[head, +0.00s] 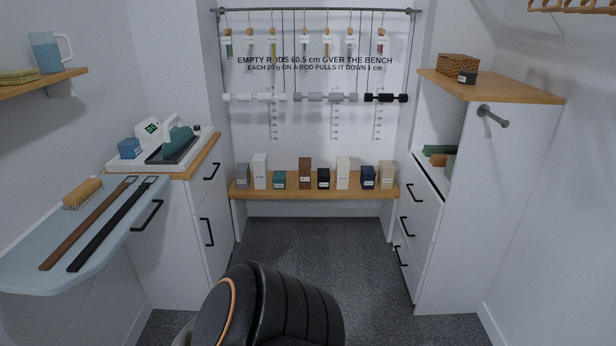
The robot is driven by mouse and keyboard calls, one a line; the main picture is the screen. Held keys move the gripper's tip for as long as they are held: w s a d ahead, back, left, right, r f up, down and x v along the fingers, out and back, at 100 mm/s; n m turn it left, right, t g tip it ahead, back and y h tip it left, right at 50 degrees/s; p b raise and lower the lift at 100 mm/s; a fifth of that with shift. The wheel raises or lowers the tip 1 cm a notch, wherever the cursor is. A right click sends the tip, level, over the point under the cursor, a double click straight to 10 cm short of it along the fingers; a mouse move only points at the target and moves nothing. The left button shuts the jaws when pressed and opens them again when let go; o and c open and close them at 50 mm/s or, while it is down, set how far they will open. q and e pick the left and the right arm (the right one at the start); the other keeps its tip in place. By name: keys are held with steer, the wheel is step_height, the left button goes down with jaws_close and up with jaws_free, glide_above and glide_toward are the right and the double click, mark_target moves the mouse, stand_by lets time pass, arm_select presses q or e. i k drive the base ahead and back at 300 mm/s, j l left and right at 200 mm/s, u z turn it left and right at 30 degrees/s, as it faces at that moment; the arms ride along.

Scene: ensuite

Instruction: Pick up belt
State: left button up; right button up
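Two belts lie side by side, stretched out on a pale blue board (28,276) at the left. One is a brown belt (88,225) and the other is a black belt (108,228), nearer the board's right edge. Their buckles are at the far end of the board. Neither gripper shows in the head view, so I cannot see whether they are open or shut.
A wooden brush (82,194) lies beside the belts. Behind the board, a cabinet (200,165) bears a tray with a green item and a blue box. A bench (310,193) with several small boxes stands at the back. The dark carpet (320,240) between the cabinets is clear.

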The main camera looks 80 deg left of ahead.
mark_target(50, 262)
steer(key=u, duration=4.1)
steer(key=i+l+u, duration=0.2)
steer(key=u, duration=0.15)
steer(key=i+l+u, duration=0.1)
steer(key=l+u, duration=0.25)
steer(key=l, duration=0.15)
steer(key=i+l+u, duration=0.1)
steer(key=l, duration=0.35)
steer(key=i+l, duration=0.15)
steer(key=l, duration=0.3)
steer(key=i+l+u, duration=0.15)
steer(key=l, duration=0.75)
steer(key=i+u, duration=0.05)
